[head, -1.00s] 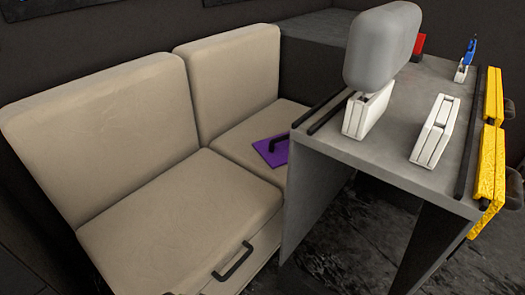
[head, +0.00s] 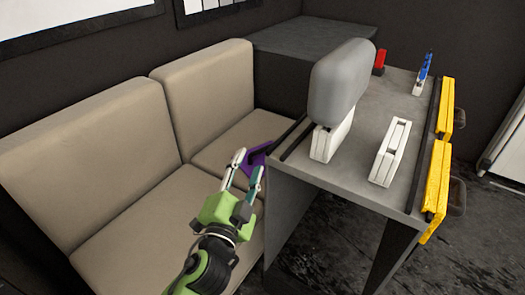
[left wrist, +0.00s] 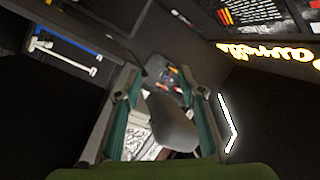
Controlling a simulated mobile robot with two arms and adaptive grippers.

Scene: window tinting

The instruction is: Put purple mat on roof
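The purple mat (head: 258,153) lies on the far seat of the beige sofa, beside the grey table. Only part of it shows, as my left gripper (head: 248,163) and the table edge cover the rest. My left gripper is open, with its fingertips in front of the mat in the head view; I cannot tell how far above it they are. In the left wrist view the two teal fingers (left wrist: 163,88) are apart with nothing held, and I cannot make out the mat there. I cannot tell which surface is the roof. My right gripper is not in view.
The grey table (head: 352,160) carries a grey rounded block (head: 342,80) on a white stand, a white block (head: 390,152), and red and blue items. Yellow pieces (head: 436,185) line its right edge. The sofa (head: 90,155) fills the left; its near seat is clear.

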